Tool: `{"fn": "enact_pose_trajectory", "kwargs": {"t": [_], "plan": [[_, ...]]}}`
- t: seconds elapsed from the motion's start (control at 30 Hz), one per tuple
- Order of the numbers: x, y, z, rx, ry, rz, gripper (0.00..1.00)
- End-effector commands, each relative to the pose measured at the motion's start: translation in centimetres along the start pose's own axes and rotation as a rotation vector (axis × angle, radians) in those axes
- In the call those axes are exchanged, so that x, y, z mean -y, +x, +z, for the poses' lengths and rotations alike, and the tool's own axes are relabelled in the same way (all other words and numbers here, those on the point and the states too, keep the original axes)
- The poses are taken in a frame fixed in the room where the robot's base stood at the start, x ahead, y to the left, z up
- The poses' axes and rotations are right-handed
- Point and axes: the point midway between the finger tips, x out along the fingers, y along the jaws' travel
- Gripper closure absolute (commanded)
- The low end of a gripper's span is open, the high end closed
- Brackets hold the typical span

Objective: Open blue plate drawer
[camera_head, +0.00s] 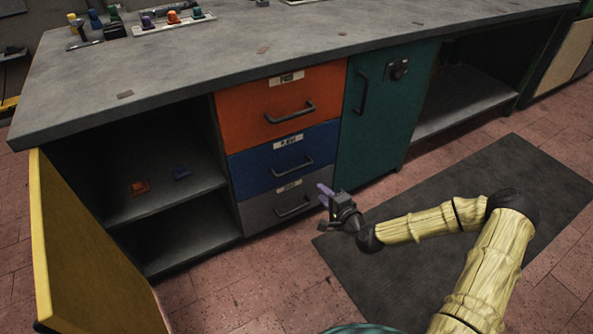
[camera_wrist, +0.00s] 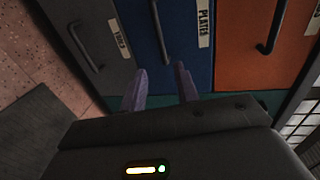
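The blue drawer (camera_head: 262,172) is the middle one of a stack of three and looks closed. Its dark bar handle (camera_head: 294,165) runs along its front. In the wrist view the blue drawer front (camera_wrist: 185,52) carries a PLATES label (camera_wrist: 203,22), and its handle (camera_wrist: 160,35) lies ahead of my fingers. My gripper (camera_head: 322,207) is in front of the cabinet, low and to the right of the handle. In the wrist view its two purple fingers (camera_wrist: 162,82) are apart with nothing between them. The handle is not between the fingertips.
An orange drawer (camera_head: 245,115) is above and a grey drawer (camera_head: 263,214) below. A green door (camera_head: 385,130) is to the right. A yellow door (camera_head: 85,245) stands open at the left beside shelves. A dark mat (camera_head: 475,205) lies on the floor.

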Motion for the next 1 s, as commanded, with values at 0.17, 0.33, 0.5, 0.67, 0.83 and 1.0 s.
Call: {"fn": "enact_pose_trajectory", "kwargs": {"t": [0.17, 0.33, 0.5, 0.67, 0.83, 1.0], "plan": [[-0.2, 1.9, 0.1, 0.001, -0.002, -0.001, 0.69], [-0.3, 4.8, 0.1, 0.002, -0.004, -0.002, 0.69], [-0.4, 7.8, 0.1, 0.001, -0.003, -0.001, 0.69], [-0.3, 10.7, 0.1, 0.002, -0.003, -0.002, 0.69], [-0.4, 13.6, 0.1, 0.002, -0.003, -0.001, 0.69], [-0.3, 16.0, 0.1, 0.0, -0.001, -0.001, 0.69]]}}
